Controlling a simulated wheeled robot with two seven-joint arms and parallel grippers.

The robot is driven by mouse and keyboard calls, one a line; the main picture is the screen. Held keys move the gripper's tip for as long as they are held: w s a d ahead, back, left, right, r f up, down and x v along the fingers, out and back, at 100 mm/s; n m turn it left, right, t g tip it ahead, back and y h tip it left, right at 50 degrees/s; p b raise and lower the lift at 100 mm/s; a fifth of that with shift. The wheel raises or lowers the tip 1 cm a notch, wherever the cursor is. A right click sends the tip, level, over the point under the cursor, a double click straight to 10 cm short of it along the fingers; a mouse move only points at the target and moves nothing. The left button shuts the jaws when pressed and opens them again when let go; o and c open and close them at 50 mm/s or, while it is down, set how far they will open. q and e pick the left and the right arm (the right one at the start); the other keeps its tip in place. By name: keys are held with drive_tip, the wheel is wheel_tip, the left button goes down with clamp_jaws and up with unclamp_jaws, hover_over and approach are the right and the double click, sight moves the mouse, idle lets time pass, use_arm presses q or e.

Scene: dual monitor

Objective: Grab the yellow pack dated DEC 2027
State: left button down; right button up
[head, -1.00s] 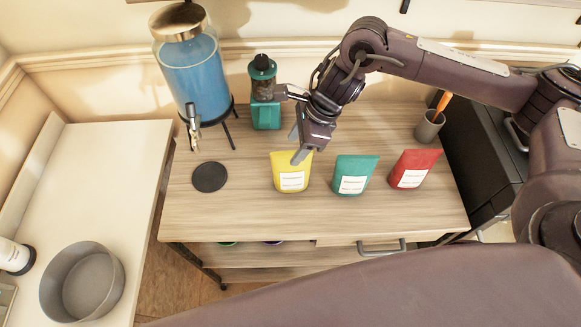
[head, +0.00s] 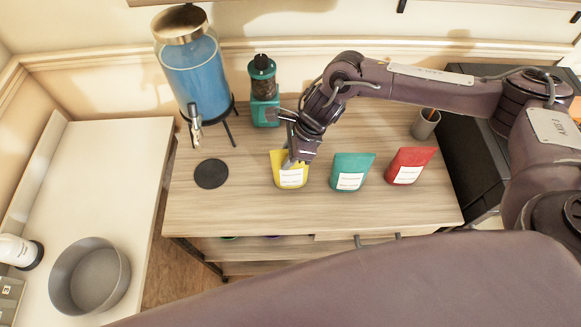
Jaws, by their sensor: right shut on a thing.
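The yellow pack (head: 290,179) stands on the wooden table, leftmost in a row of three packs. It has a white label whose small print I cannot read, so I see no date. My right gripper (head: 292,160) comes down from above and behind and is shut on the yellow pack's top edge, which it partly covers. The pack appears to rest on the table. A teal pack (head: 350,171) and a red pack (head: 409,165), each with a white label, stand to its right. My left gripper is not in view.
A black round coaster (head: 211,174) lies left of the yellow pack. Behind are a blue drink dispenser (head: 195,75) and a teal grinder (head: 264,92). A grey cup (head: 425,124) stands at the back right. A grey bowl (head: 90,277) sits on the white counter (head: 110,175) at left.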

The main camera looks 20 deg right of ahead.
clamp_jaws()
